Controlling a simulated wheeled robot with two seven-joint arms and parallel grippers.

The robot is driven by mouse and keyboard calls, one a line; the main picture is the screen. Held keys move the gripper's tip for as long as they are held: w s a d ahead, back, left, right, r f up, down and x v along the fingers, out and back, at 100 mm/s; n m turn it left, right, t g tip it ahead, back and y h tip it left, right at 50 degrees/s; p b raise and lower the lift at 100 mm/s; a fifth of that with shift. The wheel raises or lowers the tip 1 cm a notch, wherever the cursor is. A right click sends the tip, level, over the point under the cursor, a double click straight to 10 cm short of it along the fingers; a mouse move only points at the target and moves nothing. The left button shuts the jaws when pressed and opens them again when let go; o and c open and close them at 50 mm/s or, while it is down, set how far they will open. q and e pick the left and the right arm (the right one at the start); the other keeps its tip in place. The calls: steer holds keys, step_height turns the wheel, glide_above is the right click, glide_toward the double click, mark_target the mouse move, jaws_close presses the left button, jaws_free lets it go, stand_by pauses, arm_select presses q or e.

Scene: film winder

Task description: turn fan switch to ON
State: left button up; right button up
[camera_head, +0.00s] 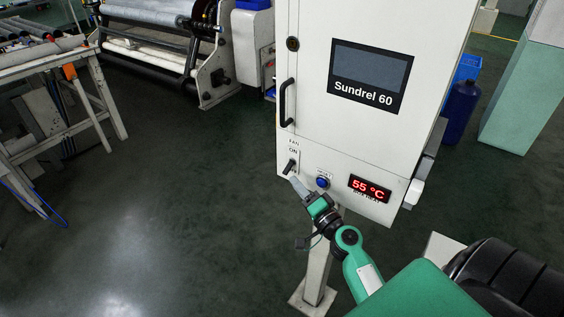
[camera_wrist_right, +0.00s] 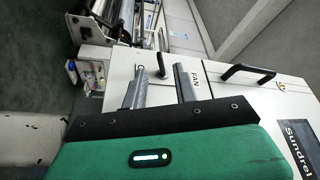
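The fan switch (camera_head: 290,167) is a small dark lever on the lower left front of the white cabinet (camera_head: 300,95), below the words FAN and ON. I cannot tell its position for sure. My right gripper (camera_head: 295,183) is just below and in front of it. In the right wrist view the two grey fingers (camera_wrist_right: 160,80) stand apart, and the switch lever (camera_wrist_right: 161,65) shows between and beyond their tips. Nothing is held; whether a finger touches the lever is unclear. My left gripper is not in view.
A blue button (camera_head: 322,183) and a red 55 °C display (camera_head: 370,188) sit right of the switch. A black door handle (camera_head: 288,102) is above it. A roller machine (camera_head: 160,45) stands behind left; open floor lies at the left.

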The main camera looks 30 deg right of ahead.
mark_target(285, 170)
steer(key=w+p, duration=0.1)
steer(key=w, duration=0.2)
steer(key=w+r+p, duration=0.1)
steer(key=w, duration=0.2)
steer(key=shift+w+a+r+p, duration=0.1)
steer(key=shift+w+r+p, duration=0.05)
steer(key=shift+w+p, duration=0.2)
steer(key=shift+w, duration=0.7)
jaws_close()
